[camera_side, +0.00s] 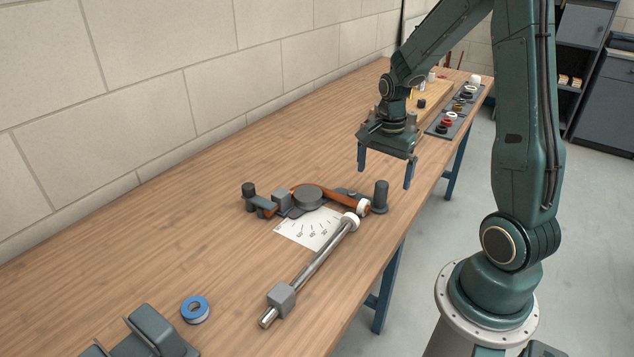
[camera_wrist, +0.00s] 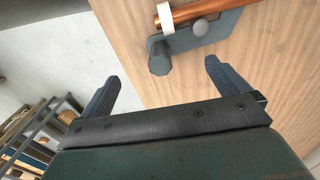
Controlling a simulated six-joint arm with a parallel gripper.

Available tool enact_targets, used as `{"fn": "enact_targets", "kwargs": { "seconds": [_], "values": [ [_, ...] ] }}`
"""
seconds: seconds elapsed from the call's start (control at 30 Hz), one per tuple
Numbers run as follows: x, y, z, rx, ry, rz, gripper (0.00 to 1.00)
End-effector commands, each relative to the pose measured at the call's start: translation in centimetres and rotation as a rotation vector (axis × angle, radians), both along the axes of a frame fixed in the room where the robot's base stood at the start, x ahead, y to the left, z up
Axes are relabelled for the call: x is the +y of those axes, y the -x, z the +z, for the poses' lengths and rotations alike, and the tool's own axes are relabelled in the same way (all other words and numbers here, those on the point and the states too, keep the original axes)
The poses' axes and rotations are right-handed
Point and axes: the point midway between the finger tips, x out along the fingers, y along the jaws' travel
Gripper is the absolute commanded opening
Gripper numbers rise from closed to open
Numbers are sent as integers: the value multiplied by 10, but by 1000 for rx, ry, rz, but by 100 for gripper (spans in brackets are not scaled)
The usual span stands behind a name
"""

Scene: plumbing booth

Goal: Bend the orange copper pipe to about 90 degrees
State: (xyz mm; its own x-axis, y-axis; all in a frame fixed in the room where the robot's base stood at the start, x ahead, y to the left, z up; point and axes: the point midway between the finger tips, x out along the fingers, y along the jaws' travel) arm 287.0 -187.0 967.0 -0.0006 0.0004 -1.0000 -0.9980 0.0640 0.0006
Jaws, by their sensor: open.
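The orange copper pipe (camera_side: 330,197) sits in the grey bender on the bench, running round the far side of the round former (camera_side: 308,197). It looks bent there; its exact angle is hard to judge. A white ring (camera_wrist: 166,17) is on the pipe (camera_wrist: 192,12) in the wrist view. The bender's steel lever (camera_side: 318,252) points to the near left, with a white collar at its upper end and a grey block (camera_side: 281,299) near its lower end. My gripper (camera_side: 385,175) is open and empty, above and behind the bender's right end, apart from pipe and lever.
A printed angle sheet (camera_side: 305,232) lies beneath the bender. An upright grey post (camera_side: 380,195) stands at its right end. A blue tape roll (camera_side: 195,309) and a grey device (camera_side: 150,330) are at the near left. A tray of small parts (camera_side: 452,117) lies behind. The left bench is clear.

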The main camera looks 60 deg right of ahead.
Motion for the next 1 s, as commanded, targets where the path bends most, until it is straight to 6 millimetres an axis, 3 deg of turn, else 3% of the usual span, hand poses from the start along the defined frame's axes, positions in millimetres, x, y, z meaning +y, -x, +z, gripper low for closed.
{"fn": "enact_targets", "kwargs": {
  "seconds": [0.6,1.0],
  "values": [
    [0,0,-42,1,0,0,100],
    [0,0,-51,-1,1,0,100]
  ]
}}
